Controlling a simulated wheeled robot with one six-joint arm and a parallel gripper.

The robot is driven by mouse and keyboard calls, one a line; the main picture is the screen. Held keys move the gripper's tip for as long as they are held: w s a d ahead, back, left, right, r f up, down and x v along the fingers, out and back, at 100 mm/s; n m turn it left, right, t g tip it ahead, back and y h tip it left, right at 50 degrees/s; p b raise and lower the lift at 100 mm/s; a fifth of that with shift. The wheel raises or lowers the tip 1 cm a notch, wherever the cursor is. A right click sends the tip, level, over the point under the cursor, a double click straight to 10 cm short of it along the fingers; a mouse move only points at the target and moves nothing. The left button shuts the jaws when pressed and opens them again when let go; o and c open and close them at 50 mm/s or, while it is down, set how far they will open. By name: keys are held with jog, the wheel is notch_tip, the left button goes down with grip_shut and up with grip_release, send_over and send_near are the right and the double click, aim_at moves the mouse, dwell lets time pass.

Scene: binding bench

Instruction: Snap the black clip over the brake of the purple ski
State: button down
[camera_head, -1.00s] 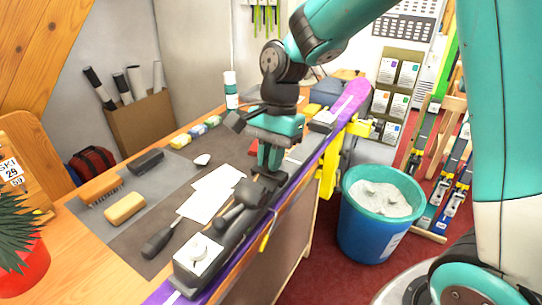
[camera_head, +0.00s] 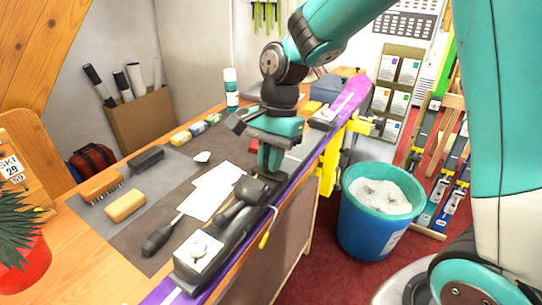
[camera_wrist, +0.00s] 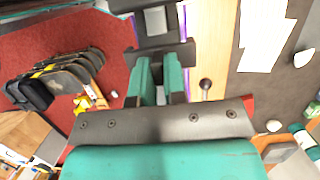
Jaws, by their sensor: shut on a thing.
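My gripper (camera_head: 268,168) points down over the purple ski (camera_head: 347,103), at about the middle of its length. In the wrist view its two teal fingers (camera_wrist: 160,82) are shut on a dark piece, which I take to be the black clip (camera_wrist: 160,48). The clip lies across the fingertips, above or against the dark binding parts on the ski; I cannot tell whether it touches them. The ski lies along the bench's right edge, and its purple strip (camera_wrist: 181,14) shows beside the clip. The brake is not clearly seen; the gripper and dark binding parts hide it.
A dark binding part with a white label (camera_head: 198,250) sits on the near ski end. Yellow vise parts (camera_head: 329,170) stick out at the bench edge. A screwdriver (camera_head: 158,240), brushes and papers (camera_head: 212,190) lie left. A blue bin (camera_head: 366,225) stands right on red carpet.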

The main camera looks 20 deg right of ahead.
jog(key=shift+f+b, duration=0.85)
jog(key=shift+f, duration=0.8)
jog(key=c, duration=0.6)
grip_release()
jog(key=shift+r, duration=0.1)
notch_tip(320, 180, up, 10)
jog(key=p, duration=1)
